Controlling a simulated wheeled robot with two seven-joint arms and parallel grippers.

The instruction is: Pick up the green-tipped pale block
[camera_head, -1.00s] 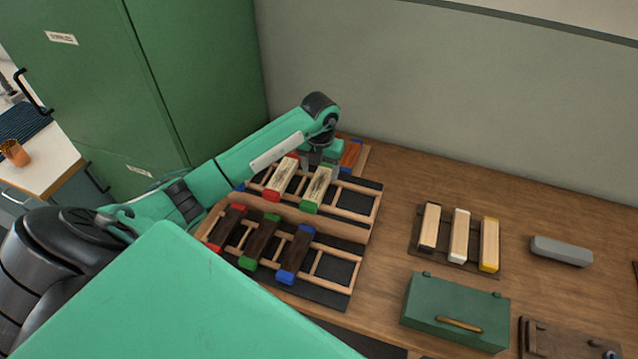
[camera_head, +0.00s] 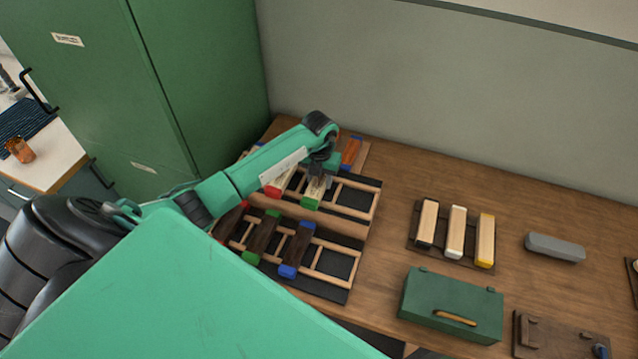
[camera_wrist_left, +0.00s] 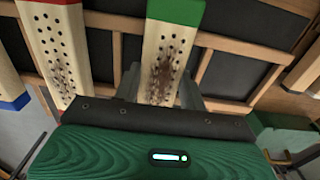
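The green-tipped pale block (camera_head: 314,193) lies on the rear wooden rack, with its green end toward me. In the left wrist view it (camera_wrist_left: 168,48) runs down the middle, its pale face dotted with dark holes and a brown bristly patch. My left gripper (camera_head: 318,180) is low over its far part. In the wrist view the left gripper's grey fingers (camera_wrist_left: 160,88) stand one on each side of the block, seemingly open; their tips are partly hidden. My right gripper is not in view.
A red-tipped pale block (camera_head: 277,184) lies just left on the same rack (camera_head: 361,198). Dark blocks with red, green and blue ends (camera_head: 296,250) lie on the front rack. Pale blocks on a holder (camera_head: 455,232), a green box (camera_head: 451,305) and a grey bar (camera_head: 555,247) are at right.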

